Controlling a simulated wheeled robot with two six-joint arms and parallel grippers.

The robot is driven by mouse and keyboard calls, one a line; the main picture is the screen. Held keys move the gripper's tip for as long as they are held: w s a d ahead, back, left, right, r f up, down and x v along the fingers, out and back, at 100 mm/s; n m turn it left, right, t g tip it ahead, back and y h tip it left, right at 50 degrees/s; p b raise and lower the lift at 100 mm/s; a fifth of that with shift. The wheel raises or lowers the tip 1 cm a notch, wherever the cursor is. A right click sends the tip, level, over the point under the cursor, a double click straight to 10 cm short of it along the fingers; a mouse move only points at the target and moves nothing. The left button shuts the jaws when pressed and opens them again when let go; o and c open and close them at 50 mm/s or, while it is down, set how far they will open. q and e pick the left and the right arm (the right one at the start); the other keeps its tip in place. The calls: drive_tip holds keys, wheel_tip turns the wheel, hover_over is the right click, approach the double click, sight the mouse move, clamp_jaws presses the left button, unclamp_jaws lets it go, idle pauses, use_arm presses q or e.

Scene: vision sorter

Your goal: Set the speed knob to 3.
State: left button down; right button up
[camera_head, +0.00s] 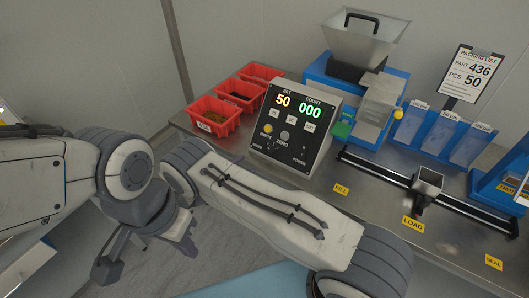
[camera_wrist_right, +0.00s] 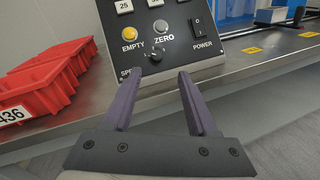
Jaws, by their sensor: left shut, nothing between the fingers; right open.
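The control panel (camera_head: 293,125) stands on the metal bench in the head view, with a SET display of 50 and a COUNT display of 000. In the right wrist view the small dark speed knob (camera_wrist_right: 155,54) sits low on the panel (camera_wrist_right: 180,68), below the yellow EMPTY button and the ZERO button. Its scale is too small to read, and its label is partly cut off by a finger. My right gripper (camera_wrist_right: 158,78) is open and empty, its fingertips apart on either side below the knob. My left gripper (camera_head: 106,266) is shut and empty, low at left, away from the panel.
Red bins (camera_head: 213,117) stand left of the panel, close to my right gripper in its wrist view. The POWER switch (camera_wrist_right: 198,27) is right of the knob. A hopper (camera_head: 362,40) and a rail (camera_head: 385,172) with a carriage stand to the right.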

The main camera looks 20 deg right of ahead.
sight(269, 150)
drive_tip(key=shift+n+t, duration=0.3)
drive_tip(key=shift+t, duration=0.1)
drive_tip(key=p+x, duration=0.1)
drive_tip(key=x, duration=0.2)
drive_tip(key=p+x, duration=0.1)
drive_tip(key=x, duration=0.3)
drive_tip(key=f+p+x, duration=0.1)
drive_tip(key=x, duration=0.2)
drive_tip(key=shift+w+d, duration=0.15)
drive_tip(key=shift+d, duration=0.15)
clamp_jaws()
